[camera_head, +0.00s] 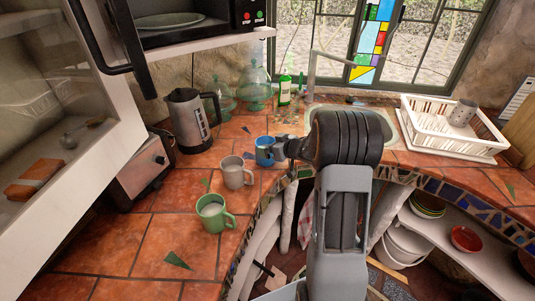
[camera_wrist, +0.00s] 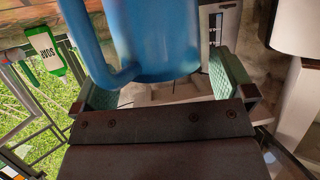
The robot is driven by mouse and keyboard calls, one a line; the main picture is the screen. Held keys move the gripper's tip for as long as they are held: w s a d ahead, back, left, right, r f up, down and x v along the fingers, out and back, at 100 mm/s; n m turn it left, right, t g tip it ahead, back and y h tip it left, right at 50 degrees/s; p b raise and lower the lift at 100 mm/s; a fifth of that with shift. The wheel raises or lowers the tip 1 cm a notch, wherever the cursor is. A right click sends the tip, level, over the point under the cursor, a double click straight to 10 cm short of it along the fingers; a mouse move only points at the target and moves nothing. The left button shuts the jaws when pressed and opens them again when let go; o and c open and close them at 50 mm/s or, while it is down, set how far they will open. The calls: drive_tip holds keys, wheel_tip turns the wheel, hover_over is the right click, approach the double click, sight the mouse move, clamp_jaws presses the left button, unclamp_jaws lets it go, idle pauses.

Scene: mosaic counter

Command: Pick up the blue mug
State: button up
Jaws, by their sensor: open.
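The blue mug (camera_head: 264,151) stands on the tiled counter near its front edge, left of my arm in the head view. In the wrist view the blue mug (camera_wrist: 150,38) is large and close, with its handle at the left. My gripper (camera_wrist: 165,88) is open, its green pads on either side of the mug's near part. I cannot tell whether either pad touches it. In the head view my gripper (camera_head: 281,149) is at the mug's right side, partly hidden by my wrist.
A grey mug (camera_head: 236,172) and a green mug (camera_head: 213,214) stand nearby toward the front left. A kettle (camera_head: 188,121), toaster (camera_head: 145,172) and green soap bottle (camera_head: 284,90) are behind or left. A white dish rack (camera_head: 424,128) stands right of the sink (camera_head: 392,128).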

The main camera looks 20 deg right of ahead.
drive_tip(key=c, duration=1.3)
drive_tip(key=shift+c, duration=0.5)
drive_tip(key=shift+r, duration=0.15)
